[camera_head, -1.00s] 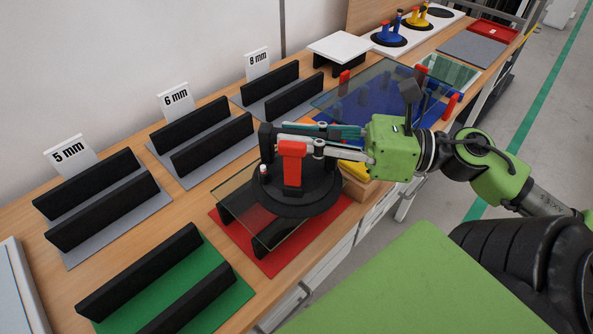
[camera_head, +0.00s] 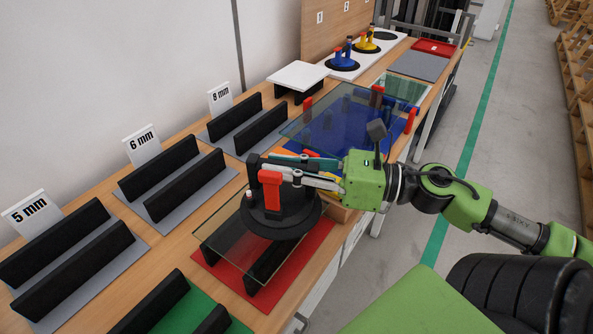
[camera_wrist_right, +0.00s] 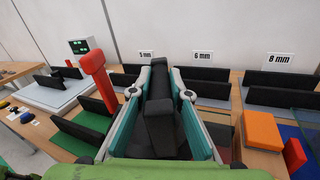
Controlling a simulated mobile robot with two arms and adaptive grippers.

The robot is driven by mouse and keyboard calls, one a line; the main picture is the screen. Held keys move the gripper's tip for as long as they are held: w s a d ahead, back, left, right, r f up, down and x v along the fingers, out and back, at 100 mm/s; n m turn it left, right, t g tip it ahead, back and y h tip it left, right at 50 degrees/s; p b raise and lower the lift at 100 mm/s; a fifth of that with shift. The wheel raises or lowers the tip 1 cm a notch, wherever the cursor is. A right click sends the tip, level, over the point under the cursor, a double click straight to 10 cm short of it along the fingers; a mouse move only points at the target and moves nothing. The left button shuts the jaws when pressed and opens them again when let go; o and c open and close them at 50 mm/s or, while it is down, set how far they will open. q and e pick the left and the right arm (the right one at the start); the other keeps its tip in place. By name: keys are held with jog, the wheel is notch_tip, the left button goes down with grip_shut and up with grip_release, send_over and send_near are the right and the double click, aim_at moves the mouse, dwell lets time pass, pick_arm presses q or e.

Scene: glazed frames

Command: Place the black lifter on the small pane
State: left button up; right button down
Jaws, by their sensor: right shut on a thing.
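The black lifter (camera_head: 285,222) has a round black base, a black handle and a red lever. It stands upright over the small clear pane (camera_head: 222,238); I cannot tell whether its base touches the glass. The pane lies across black rests on a red mat (camera_head: 212,268). My right gripper (camera_head: 292,168) is shut on the lifter's handle, reaching in from the right. In the right wrist view the black handle (camera_wrist_right: 160,110) sits between the gripper's two teal fingers (camera_wrist_right: 160,85), with the red lever to the left. My left gripper is not in view.
A larger pane (camera_head: 325,115) lies over a blue mat behind the lifter. Black racks labelled 5 mm (camera_head: 48,240), 6 mm (camera_head: 165,170) and 8 mm (camera_head: 232,122) line the wall side. A green mat (camera_head: 188,312) with black rests is in front. Blue and yellow lifters stand far back.

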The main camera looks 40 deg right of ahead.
jog(key=w+f, duration=0.4)
jog(key=w, duration=0.1)
jog(key=shift+w+a+f+b, duration=0.2)
jog(key=shift+f+b, duration=0.1)
jog(key=f, duration=0.1)
jog(key=w+f, duration=0.1)
jog(key=f+p, duration=0.1)
jog(key=f, duration=0.1)
jog(key=shift+w+a, duration=0.1)
jog(key=shift+w, duration=0.2)
jog(key=shift+f, duration=0.45)
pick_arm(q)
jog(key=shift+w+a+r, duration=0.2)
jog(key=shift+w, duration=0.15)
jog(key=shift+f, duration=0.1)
pick_arm(e)
jog(key=c, duration=1.9)
grip_release()
jog(key=shift+s+f, duration=0.1)
jog(key=shift+f, duration=0.15)
jog(key=shift+r, duration=0.15)
